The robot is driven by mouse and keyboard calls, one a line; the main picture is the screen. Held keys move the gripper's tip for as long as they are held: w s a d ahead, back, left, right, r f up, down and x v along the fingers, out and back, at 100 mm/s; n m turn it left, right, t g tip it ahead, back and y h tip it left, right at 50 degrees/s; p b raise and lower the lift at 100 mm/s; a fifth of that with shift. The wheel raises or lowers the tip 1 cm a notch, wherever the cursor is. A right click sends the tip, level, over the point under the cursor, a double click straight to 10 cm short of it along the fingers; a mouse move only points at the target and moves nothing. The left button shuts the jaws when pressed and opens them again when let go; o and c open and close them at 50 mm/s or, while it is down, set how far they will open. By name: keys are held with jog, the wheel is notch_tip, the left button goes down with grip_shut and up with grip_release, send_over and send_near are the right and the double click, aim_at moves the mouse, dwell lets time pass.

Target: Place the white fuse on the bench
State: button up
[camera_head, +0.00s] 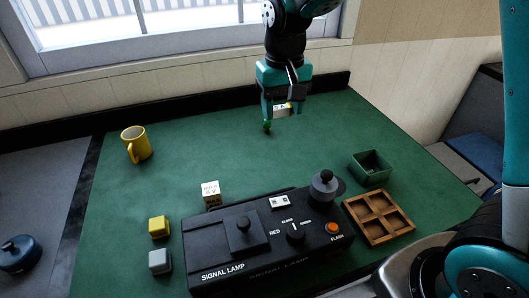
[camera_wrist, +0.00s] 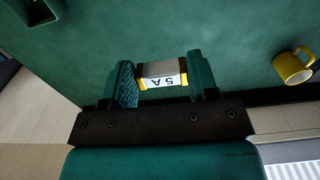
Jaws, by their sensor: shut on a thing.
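The white fuse (camera_head: 282,107) is between the fingers of my gripper (camera_head: 283,117) over the far part of the green bench (camera_head: 210,150). In the wrist view the fuse (camera_wrist: 162,75) is a small block with a white face marked "5 A" and yellow edges. My gripper (camera_wrist: 162,83) is shut on it, one green finger on each side. The bench (camera_wrist: 200,30) shows behind it. I cannot tell exactly how high the fuse is above the bench.
A yellow mug (camera_head: 137,144) stands at the left. A black signal lamp box (camera_head: 262,238) fills the front. Near it are a white labelled cube (camera_head: 210,188), yellow block (camera_head: 158,226), grey block (camera_head: 159,262), green bin (camera_head: 370,168) and wooden tray (camera_head: 379,217). The middle is clear.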

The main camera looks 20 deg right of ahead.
aim_at(278, 180)
notch_tip(278, 180, down, 20)
jog(key=p, duration=0.2)
jog(key=shift+w+p, duration=0.15)
jog(key=shift+p, duration=0.2)
jog(key=shift+f, duration=0.1)
jog(key=o, duration=0.9)
